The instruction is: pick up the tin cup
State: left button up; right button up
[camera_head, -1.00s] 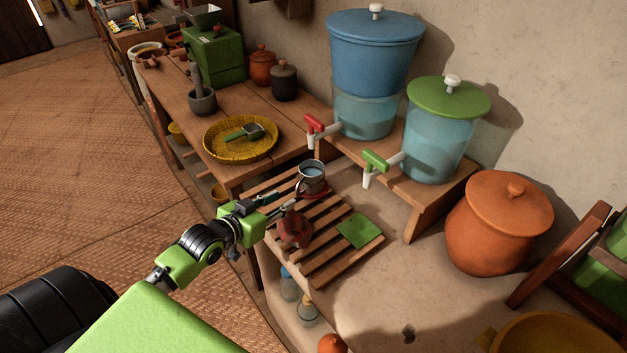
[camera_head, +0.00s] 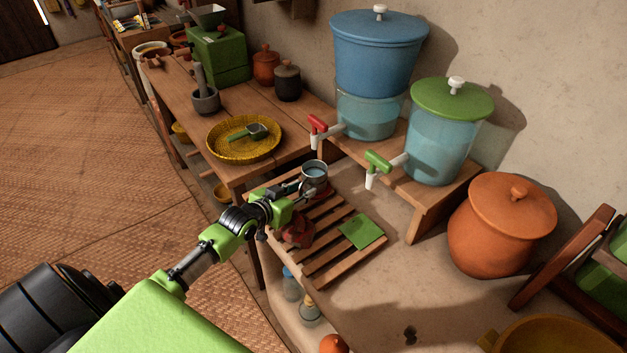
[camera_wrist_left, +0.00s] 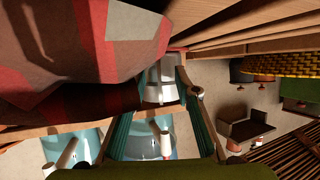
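The tin cup (camera_head: 316,182) is grey metal, upright on the slatted wooden rack, below the red tap. It holds something pale blue. My left gripper (camera_head: 305,189) is right at its near side, low against the rack. In the left wrist view the cup (camera_wrist_left: 160,88) shows between the tips of the two spread fingers (camera_wrist_left: 158,100). The fingers look open, one on each side; I cannot tell whether either touches the cup. My right gripper is in neither view.
A crumpled red cloth (camera_head: 298,232) lies on the rack (camera_head: 326,262) close under my gripper; it fills the wrist view's upper left (camera_wrist_left: 75,50). A green cloth (camera_head: 362,231) lies to the right. The red tap (camera_head: 318,125) and green tap (camera_head: 377,161) overhang nearby.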

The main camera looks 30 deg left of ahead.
pick_arm(q)
grip_shut()
jog(key=shift+r, duration=0.15)
